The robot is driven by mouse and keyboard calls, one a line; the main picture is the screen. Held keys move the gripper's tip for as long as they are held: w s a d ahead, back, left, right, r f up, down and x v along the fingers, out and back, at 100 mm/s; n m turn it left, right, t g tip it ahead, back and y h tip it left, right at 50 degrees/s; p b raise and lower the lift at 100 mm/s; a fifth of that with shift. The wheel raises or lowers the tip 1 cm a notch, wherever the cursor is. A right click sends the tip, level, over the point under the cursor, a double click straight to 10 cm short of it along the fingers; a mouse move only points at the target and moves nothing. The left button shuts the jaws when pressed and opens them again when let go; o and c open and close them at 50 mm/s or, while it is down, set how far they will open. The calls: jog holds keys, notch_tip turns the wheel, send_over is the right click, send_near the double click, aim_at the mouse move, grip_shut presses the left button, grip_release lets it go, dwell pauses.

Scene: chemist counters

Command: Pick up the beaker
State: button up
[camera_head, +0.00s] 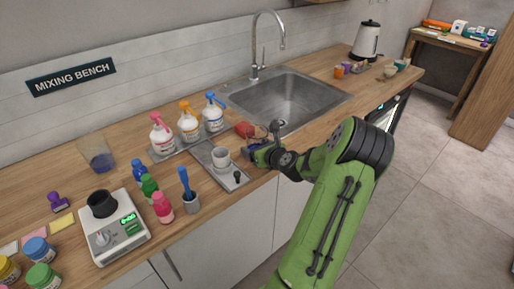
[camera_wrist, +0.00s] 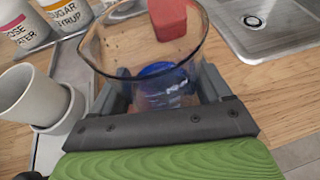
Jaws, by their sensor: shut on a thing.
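A clear glass beaker (camera_wrist: 115,50) with a brownish rim and a blue patch low down fills the upper middle of the wrist view. My gripper (camera_wrist: 160,98) is shut on it, with one grey finger on each side. In the head view my gripper (camera_head: 262,152) is at the counter's front, left of the sink, and partly hides the beaker (camera_head: 260,133). I cannot tell whether its base touches the counter. A second clear beaker (camera_head: 98,155) with blue at its bottom stands at the far left.
A red block (camera_wrist: 170,18) is just beyond the held beaker. A grey tray (camera_head: 222,175) with a white cup (camera_head: 221,157) is close on the left. Pump bottles (camera_head: 188,122) stand behind, and the sink (camera_head: 288,98) is to the right. A scale (camera_head: 115,228) stands front left.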

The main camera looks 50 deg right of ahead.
notch_tip(320, 180, up, 10)
jog(key=p, duration=0.3)
jog(key=shift+p, duration=0.35)
jog(key=shift+f, duration=0.1)
